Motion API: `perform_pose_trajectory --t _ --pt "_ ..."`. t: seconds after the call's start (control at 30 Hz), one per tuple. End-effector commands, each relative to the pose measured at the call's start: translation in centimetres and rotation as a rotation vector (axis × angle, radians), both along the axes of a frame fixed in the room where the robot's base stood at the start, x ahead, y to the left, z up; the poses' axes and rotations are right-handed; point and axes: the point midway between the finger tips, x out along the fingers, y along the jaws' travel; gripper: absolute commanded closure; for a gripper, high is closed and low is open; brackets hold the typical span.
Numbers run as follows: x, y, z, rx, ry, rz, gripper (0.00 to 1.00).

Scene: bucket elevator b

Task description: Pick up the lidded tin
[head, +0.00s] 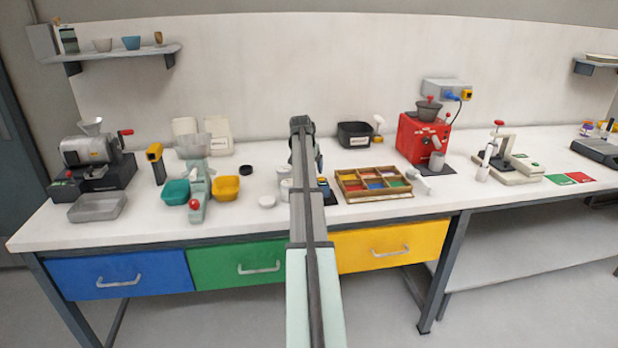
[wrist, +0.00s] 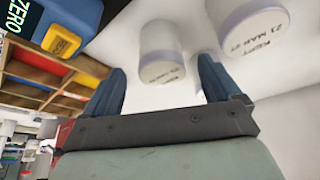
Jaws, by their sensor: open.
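Two white cylindrical tins with grey-lilac bands and printed labels show in the wrist view. One tin (wrist: 160,45) appears ahead of and between my fingers. The other tin (wrist: 247,22) is up and to the right, its label reading "KEPT" and "21 MAR". I cannot tell which is the lidded tin of the task. My gripper (wrist: 158,78) is open, with nothing seen held between its two blue-grey fingers. In the head view, small white tins (head: 285,190) stand just left of my arm, partly hidden by it. My fingertips are hidden there.
A wooden compartment tray (head: 372,195) with coloured sections lies right of my arm. A blue device marked "ZERO" (wrist: 65,18) is close on the left in the wrist view. A white round piece (head: 267,202) and a yellow bowl (head: 225,188) are left of the tins.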

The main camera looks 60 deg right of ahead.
Motion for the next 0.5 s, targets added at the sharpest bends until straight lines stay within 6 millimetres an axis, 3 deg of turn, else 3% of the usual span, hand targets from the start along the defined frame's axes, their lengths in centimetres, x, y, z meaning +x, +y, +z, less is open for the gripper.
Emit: perform_pose_trajectory --t 0.3,0.5 --pt "0.7 -1.6 -3.6 -0.001 0.0 0.001 0.09" --pt "0.7 -1.7 -3.8 -0.003 -0.001 0.001 0.09"
